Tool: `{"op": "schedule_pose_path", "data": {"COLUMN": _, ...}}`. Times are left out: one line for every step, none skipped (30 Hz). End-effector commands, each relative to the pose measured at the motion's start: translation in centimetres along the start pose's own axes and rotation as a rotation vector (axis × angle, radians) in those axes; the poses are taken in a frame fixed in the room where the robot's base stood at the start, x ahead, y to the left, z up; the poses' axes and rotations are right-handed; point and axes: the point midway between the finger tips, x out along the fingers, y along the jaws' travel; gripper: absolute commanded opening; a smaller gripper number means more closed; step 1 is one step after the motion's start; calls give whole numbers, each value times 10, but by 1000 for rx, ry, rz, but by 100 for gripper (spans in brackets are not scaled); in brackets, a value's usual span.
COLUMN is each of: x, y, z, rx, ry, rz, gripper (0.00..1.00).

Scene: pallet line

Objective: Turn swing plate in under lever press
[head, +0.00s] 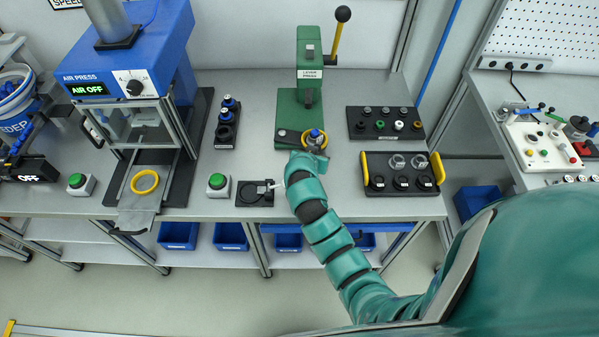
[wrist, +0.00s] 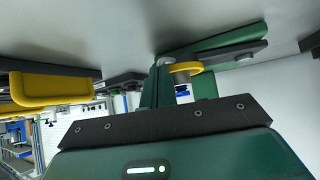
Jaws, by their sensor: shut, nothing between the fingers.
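The green lever press (head: 310,75) stands at the back middle of the bench, its black-knobbed lever raised. Its dark swing plate (head: 289,134) is turned out to the right at the front of the base, clear of the ram. A yellow ring (head: 305,140) with a blue-topped part sits at its outer end; the ring also shows in the wrist view (wrist: 187,66). My gripper (head: 317,153) is shut and empty, low at the front of the ring. It partly hides the plate's end, and I cannot tell whether it touches.
A black tray with yellow handles (head: 403,185) and a dark rack (head: 385,123) stand to the right. A small black fixture (head: 254,193) and a green button (head: 217,182) lie to the left. The blue air press (head: 130,60) stands farther left.

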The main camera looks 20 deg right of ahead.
Motion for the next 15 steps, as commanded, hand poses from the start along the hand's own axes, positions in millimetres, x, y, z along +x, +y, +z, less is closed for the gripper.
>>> {"op": "schedule_pose_path", "data": {"x": 3, "y": 5, "z": -2, "rx": -13, "ry": -1, "rz": -14, "gripper": 0}}
{"op": "schedule_pose_path", "data": {"x": 5, "y": 6, "z": -4, "rx": -23, "ry": -2, "rz": -24, "gripper": 0}}
{"op": "schedule_pose_path", "data": {"x": 7, "y": 8, "z": -5, "rx": -37, "ry": -3, "rz": -39, "gripper": 0}}
{"op": "schedule_pose_path", "data": {"x": 8, "y": 9, "z": -7, "rx": -48, "ry": -3, "rz": -49, "gripper": 0}}
{"op": "schedule_pose_path", "data": {"x": 10, "y": 9, "z": -8, "rx": -57, "ry": -2, "rz": -62, "gripper": 0}}
{"op": "schedule_pose_path", "data": {"x": 12, "y": 11, "z": -11, "rx": -71, "ry": -1, "rz": -77, "gripper": 0}}
{"op": "schedule_pose_path", "data": {"x": 13, "y": 12, "z": -12, "rx": -81, "ry": -1, "rz": -88, "gripper": 0}}
{"op": "schedule_pose_path", "data": {"x": 15, "y": 13, "z": -14, "rx": -91, "ry": -2, "rz": -99, "gripper": 0}}
{"op": "schedule_pose_path", "data": {"x": 17, "y": 14, "z": -16, "rx": -104, "ry": -3, "rz": -112, "gripper": 0}}
{"op": "schedule_pose_path", "data": {"x": 18, "y": 15, "z": -17, "rx": -116, "ry": -3, "rz": -125, "gripper": 0}}
{"op": "schedule_pose_path", "data": {"x": 20, "y": 16, "z": -19, "rx": -125, "ry": -2, "rz": -136, "gripper": 0}}
{"op": "schedule_pose_path", "data": {"x": 22, "y": 16, "z": -21, "rx": -139, "ry": -1, "rz": -152, "gripper": 0}}
{"op": "schedule_pose_path", "data": {"x": 24, "y": 17, "z": -23, "rx": -149, "ry": -2, "rz": -164, "gripper": 0}}
{"op": "schedule_pose_path", "data": {"x": 26, "y": 18, "z": -24, "rx": -159, "ry": -2, "rz": -174, "gripper": 0}}
{"op": "schedule_pose_path", "data": {"x": 28, "y": 19, "z": -25, "rx": -173, "ry": -4, "rz": -188, "gripper": 0}}
